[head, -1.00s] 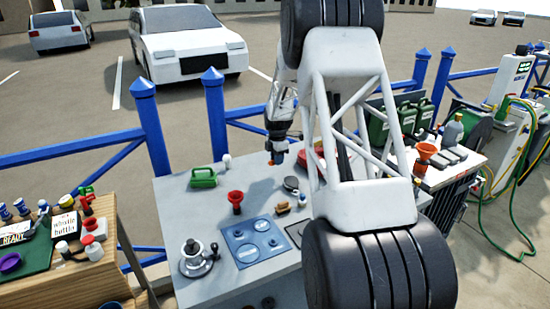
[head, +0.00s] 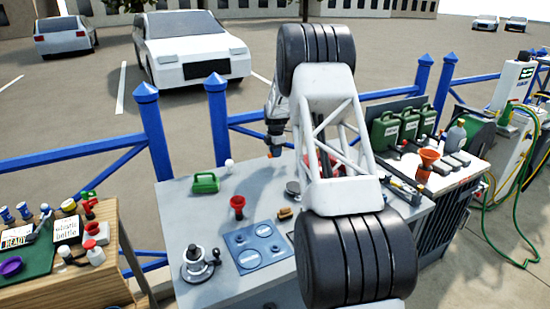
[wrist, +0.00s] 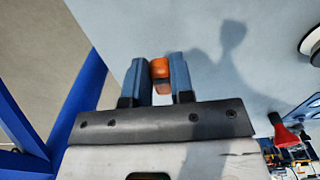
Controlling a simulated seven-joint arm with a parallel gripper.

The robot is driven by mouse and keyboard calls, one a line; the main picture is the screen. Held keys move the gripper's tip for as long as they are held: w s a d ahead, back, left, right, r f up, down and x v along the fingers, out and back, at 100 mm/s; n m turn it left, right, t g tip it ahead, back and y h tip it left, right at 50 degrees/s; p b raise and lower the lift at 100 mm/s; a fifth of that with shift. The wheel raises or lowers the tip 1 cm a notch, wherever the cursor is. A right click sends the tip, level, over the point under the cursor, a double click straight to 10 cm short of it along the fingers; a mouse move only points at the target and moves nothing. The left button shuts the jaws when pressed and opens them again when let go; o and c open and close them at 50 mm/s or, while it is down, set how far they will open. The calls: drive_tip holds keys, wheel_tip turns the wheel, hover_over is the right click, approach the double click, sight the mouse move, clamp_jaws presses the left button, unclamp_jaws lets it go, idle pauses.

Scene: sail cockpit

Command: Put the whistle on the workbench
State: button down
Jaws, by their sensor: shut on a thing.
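My gripper (wrist: 160,82) is shut on a small orange thing, which I take to be the whistle (wrist: 160,72). It sits between the two blue-grey fingers in the wrist view. In the head view my gripper (head: 274,148) hangs over the back part of a grey-topped workbench (head: 185,222), with a bit of orange at its tip. The wrist view shows the pale bench top (wrist: 205,45) beneath the fingers, with the arm's shadow on it. The whistle appears held above the top, though the exact gap cannot be told. My arm hides the bench's middle.
A wooden table (head: 95,283) stands left. Blue railing (head: 155,135) runs behind. Green cans (head: 385,132) stand at right.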

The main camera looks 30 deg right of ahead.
sight(275, 162)
drive_tip(key=shift+w+d, duration=0.3)
drive_tip(key=shift+w, duration=0.6)
drive_tip(key=shift+f, duration=0.15)
drive_tip(key=shift+f, duration=1.65)
drive_tip(key=shift+f, duration=0.15)
drive_tip(key=c, duration=1)
unclamp_jaws()
wheel_tip(275, 162, up, 12)
drive_tip(key=shift+r, duration=0.15)
